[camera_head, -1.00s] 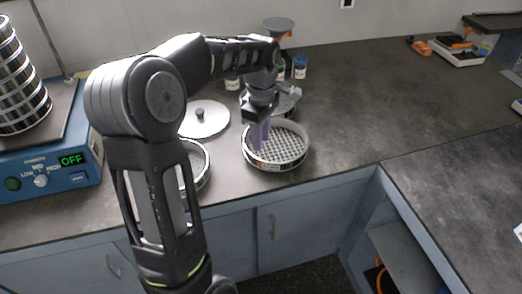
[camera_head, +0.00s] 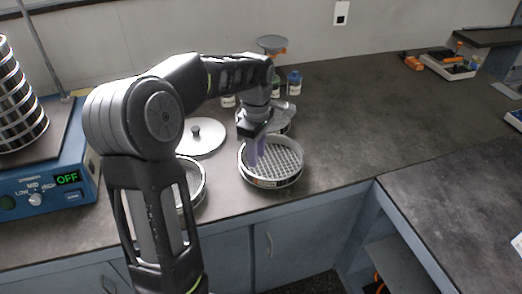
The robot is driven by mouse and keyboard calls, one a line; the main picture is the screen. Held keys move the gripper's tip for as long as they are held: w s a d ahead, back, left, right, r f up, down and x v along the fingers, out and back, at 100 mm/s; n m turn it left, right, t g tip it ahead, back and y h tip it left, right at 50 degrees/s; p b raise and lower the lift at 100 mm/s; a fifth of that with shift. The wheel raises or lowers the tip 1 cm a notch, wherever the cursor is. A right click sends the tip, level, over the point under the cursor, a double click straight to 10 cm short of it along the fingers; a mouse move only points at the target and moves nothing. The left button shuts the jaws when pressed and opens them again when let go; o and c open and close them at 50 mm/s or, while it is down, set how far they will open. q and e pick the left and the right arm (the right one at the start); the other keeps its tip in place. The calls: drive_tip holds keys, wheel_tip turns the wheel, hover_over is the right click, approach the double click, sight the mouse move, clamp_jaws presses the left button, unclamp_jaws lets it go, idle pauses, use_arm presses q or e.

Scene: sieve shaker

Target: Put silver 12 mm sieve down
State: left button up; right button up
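The silver sieve (camera_head: 288,165) with a coarse mesh sits on the dark counter near its front edge, right of the middle of my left arm. My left gripper (camera_head: 256,158) points down at the sieve's left rim. Its purple fingers overlap the rim there, and the sieve looks level on the counter. The gap between the fingers is too small to make out, so I cannot tell whether they grip the rim. My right gripper is not in view.
Another sieve (camera_head: 200,192) stands left of it, partly behind my arm. A round lid (camera_head: 203,140) with a knob lies behind. Small bottles (camera_head: 294,82) stand at the back. The blue shaker (camera_head: 40,197), reading OFF, holds a sieve stack (camera_head: 18,110).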

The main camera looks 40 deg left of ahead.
sight(257, 176)
use_arm(q)
drive_tip(key=shift+a+f, duration=0.1)
drive_tip(key=shift+f, duration=0.7)
drive_tip(key=shift+f, duration=1.35)
drive_tip(key=shift+s+f+p, duration=0.1)
drive_tip(key=shift+f+p, duration=0.45)
drive_tip(key=shift+f, duration=2.05)
drive_tip(key=shift+c, duration=0.3)
clamp_jaws()
